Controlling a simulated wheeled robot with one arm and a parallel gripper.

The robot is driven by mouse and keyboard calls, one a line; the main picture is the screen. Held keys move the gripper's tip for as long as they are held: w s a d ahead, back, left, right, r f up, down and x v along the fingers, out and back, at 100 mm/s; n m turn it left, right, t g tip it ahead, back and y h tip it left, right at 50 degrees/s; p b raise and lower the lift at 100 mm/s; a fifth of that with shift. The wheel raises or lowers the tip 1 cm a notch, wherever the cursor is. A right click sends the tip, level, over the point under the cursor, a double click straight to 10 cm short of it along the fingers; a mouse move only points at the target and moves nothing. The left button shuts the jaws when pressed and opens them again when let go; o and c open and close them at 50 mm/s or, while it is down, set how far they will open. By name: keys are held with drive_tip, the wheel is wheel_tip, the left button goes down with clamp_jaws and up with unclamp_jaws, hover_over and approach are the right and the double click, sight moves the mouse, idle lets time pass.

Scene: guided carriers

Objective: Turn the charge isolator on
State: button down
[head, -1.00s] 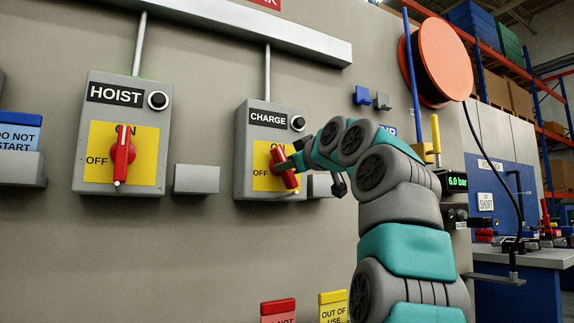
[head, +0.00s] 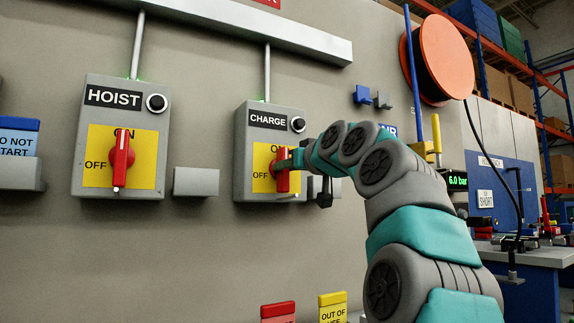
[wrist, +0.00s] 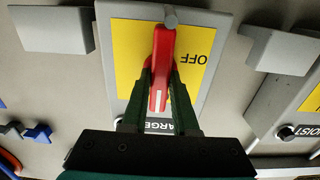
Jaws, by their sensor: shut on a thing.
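The charge isolator (head: 270,150) is a grey wall box labelled CHARGE with a yellow plate marked ON and OFF. Its red handle (head: 282,172) stands close to upright, with its upper end at the ON mark, which it partly covers. My gripper (wrist: 160,92) is shut on the red handle (wrist: 162,62), one dark green finger on each side. In the wrist view, which is upside down, OFF is readable beside the handle and ON is hidden. A faint green glow shows at the top of the charge box.
The hoist isolator (head: 121,140), with its own upright red handle, is on the left. Grey wall blocks (head: 196,182) flank the boxes. Red and yellow tags (head: 333,307) hang below. A hose reel (head: 440,62) and bench (head: 530,255) are at right.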

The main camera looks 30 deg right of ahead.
idle(0.4)
drive_tip(key=c, duration=0.7)
unclamp_jaws()
drive_tip(key=s+b, duration=0.1)
drive_tip(key=s, duration=0.6)
drive_tip(key=shift+s+d, duration=0.15)
drive_tip(key=shift+s, duration=0.25)
